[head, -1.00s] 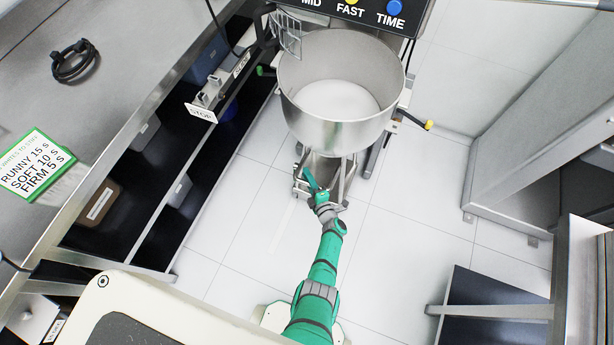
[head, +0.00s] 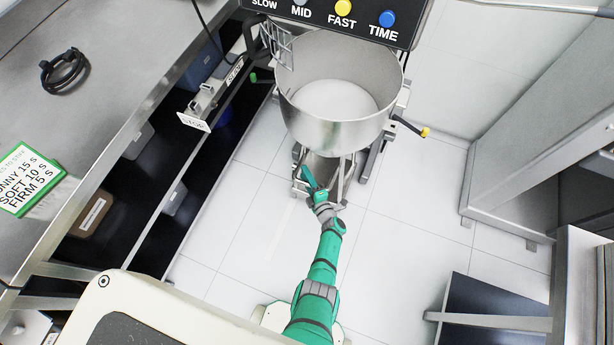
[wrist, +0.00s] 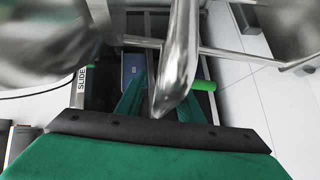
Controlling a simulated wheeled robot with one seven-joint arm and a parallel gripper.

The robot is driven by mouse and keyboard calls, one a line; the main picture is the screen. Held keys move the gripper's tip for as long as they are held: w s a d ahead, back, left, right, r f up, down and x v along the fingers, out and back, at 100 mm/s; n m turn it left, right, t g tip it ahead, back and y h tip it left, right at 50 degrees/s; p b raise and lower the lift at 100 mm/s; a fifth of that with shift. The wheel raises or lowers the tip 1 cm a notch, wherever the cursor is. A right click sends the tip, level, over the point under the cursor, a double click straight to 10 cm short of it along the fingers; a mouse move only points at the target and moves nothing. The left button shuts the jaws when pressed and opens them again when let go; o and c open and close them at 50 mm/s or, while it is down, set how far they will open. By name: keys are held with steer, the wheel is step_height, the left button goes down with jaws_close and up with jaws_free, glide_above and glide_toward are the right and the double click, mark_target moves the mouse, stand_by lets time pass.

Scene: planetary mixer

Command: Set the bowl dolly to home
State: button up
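The large steel bowl (head: 335,132) sits upright on its low metal dolly (head: 338,205), below and in front of the mixer panel. White contents show inside the bowl. My gripper (head: 313,184) is low at the near side of the dolly frame. In the wrist view, my two green fingers (wrist: 160,98) stand apart, with a shiny metal bar (wrist: 178,65) crossing in front of the gap. The bar hides the fingertips, so I cannot tell whether they touch the dolly.
The mixer panel (head: 340,18) overhangs the bowl. A lever with a yellow tip (head: 424,132) sticks out right of it. A steel counter with a shelf below (head: 120,90) lines the left. A grey cabinet (head: 510,165) stands right. Floor tiles (head: 400,235) are clear between.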

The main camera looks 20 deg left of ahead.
steer(key=shift+s, duration=0.1)
steer(key=v, duration=1)
steer(key=shift+s+d, duration=0.2)
steer(key=shift+s, duration=0.1)
steer(key=s+d+r+m+t+h, duration=0.1)
steer(key=s+d+r+m+h, duration=0.2)
steer(key=s+r+m, duration=0.5)
steer(key=s+d+r+m+t+h, duration=0.1)
steer(key=s+d+r+m+h, duration=0.3)
steer(key=r, duration=1.2)
steer(key=s+d+r+m+t+h, duration=0.1)
steer(key=s+d+r+m+h, duration=0.3)
steer(key=s+r+m, duration=0.8)
steer(key=s+m, duration=0.1)
steer(key=s, duration=0.4)
steer(key=shift+s+d+t, duration=0.15)
steer(key=shift+s+t, duration=0.1)
steer(key=shift+t, duration=0.05)
steer(key=shift+w, duration=0.1)
